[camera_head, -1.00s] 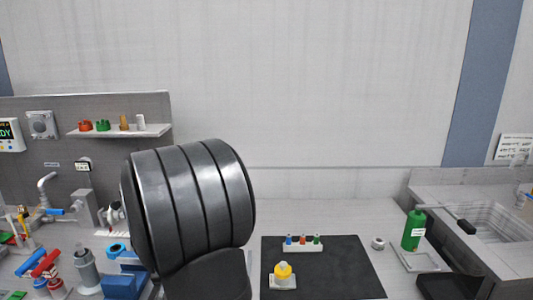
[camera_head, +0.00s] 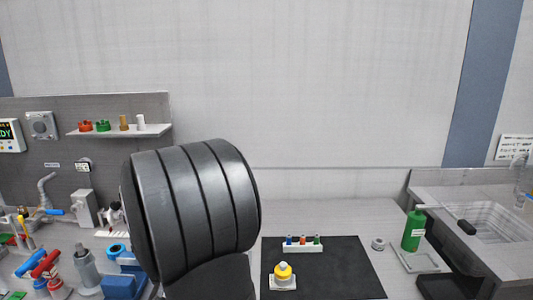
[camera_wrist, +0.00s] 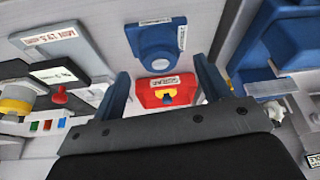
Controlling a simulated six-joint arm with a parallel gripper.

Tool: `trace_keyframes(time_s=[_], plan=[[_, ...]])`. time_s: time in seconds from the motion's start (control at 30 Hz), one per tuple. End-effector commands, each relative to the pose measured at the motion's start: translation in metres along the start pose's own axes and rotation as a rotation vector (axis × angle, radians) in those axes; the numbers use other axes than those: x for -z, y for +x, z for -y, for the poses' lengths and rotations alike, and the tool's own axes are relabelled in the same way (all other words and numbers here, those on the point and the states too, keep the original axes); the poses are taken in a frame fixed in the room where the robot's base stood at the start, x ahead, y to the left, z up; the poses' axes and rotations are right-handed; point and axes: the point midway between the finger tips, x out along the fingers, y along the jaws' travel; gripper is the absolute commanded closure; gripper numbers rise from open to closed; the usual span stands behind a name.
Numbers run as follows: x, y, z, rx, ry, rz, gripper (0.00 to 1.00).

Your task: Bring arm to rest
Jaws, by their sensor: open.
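My gripper (camera_wrist: 163,82) shows in the wrist view with its two blue fingers spread wide apart. Nothing is clasped between them. A red block with a yellow piece (camera_wrist: 167,92) appears in the gap between the fingers, and a blue rounded fixture (camera_wrist: 158,45) lies just beyond it. I cannot tell how far below the fingers they are. In the head view my own dark arm link fills the lower middle-left, and the gripper itself cannot be made out there.
A black mat (camera_head: 340,268) holds a yellow-topped item (camera_head: 283,272) and a small rack of coloured pieces (camera_head: 303,245). A green bottle (camera_head: 413,232) stands near the sink (camera_head: 490,225) at right. Valves and pipe fittings (camera_head: 85,268) crowd the left. A shelf (camera_head: 120,131) hangs above them.

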Motion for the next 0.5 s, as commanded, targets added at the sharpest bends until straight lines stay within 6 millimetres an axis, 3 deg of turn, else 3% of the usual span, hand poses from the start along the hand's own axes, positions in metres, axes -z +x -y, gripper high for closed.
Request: trace_keyframes(time_s=[0.27,0.5], plan=[[-0.001,0.045,0.000,-0.001,-0.001,0.003,0.30],[0.017,0.001,-0.002,0.002,0.002,-0.005,0.30]])
